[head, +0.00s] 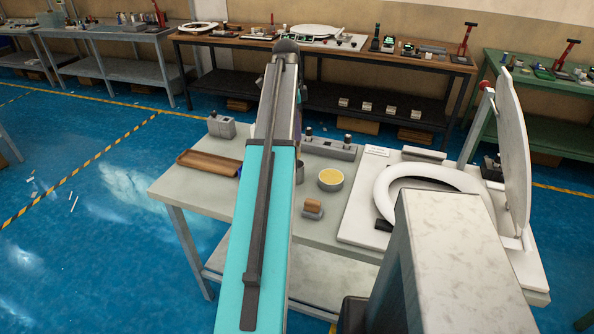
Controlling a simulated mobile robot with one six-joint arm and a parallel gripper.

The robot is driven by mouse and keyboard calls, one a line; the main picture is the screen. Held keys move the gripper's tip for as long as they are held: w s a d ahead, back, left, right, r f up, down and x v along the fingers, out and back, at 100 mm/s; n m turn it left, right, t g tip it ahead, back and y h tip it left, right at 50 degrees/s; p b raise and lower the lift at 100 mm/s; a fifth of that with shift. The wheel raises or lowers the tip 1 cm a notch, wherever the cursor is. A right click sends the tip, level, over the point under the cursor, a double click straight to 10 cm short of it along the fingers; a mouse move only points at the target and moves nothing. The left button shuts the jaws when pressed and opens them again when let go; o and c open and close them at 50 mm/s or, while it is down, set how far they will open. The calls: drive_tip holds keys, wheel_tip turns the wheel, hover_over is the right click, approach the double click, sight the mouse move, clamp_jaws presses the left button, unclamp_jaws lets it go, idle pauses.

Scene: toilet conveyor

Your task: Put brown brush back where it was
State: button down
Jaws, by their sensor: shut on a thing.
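My arm crosses the middle of the head view and hides part of the table behind it. My gripper does not show; it is hidden behind or beyond the arm. A small brown block (313,204) sits on a low grey base (312,214) on the near grey worktable (260,208). I cannot tell whether this block is the brown brush or another thing. No other clear brush shows. What my gripper holds is hidden.
A brown tray (208,163) lies at the table's left. A bowl with yellow contents (330,180) stands right of my arm. A toilet seat (384,205) with a raised lid (511,150) takes up the right side. A grey device (222,127) stands at the back left.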

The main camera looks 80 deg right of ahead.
sight(297, 145)
drive_tip(key=shift+f+p, duration=0.7)
drive_tip(key=shift+f, duration=2.25)
drive_tip(key=shift+f+p, duration=0.5)
drive_tip(key=shift+f, duration=1.4)
drive_tip(key=shift+f, duration=0.1)
drive_tip(key=c, duration=1.6)
unclamp_jaws()
drive_tip(key=shift+w+a+r+b, duration=0.1)
drive_tip(key=shift+w+r+b, duration=0.25)
drive_tip(key=shift+r, duration=1.7)
drive_tip(key=shift+w+r+b, duration=0.1)
drive_tip(key=shift+r+b, duration=0.4)
drive_tip(key=shift+r, duration=1.5)
drive_tip(key=shift+w+a+r+b, duration=0.1)
drive_tip(key=shift+w+r+b, duration=0.25)
drive_tip(key=shift+r, duration=1.7)
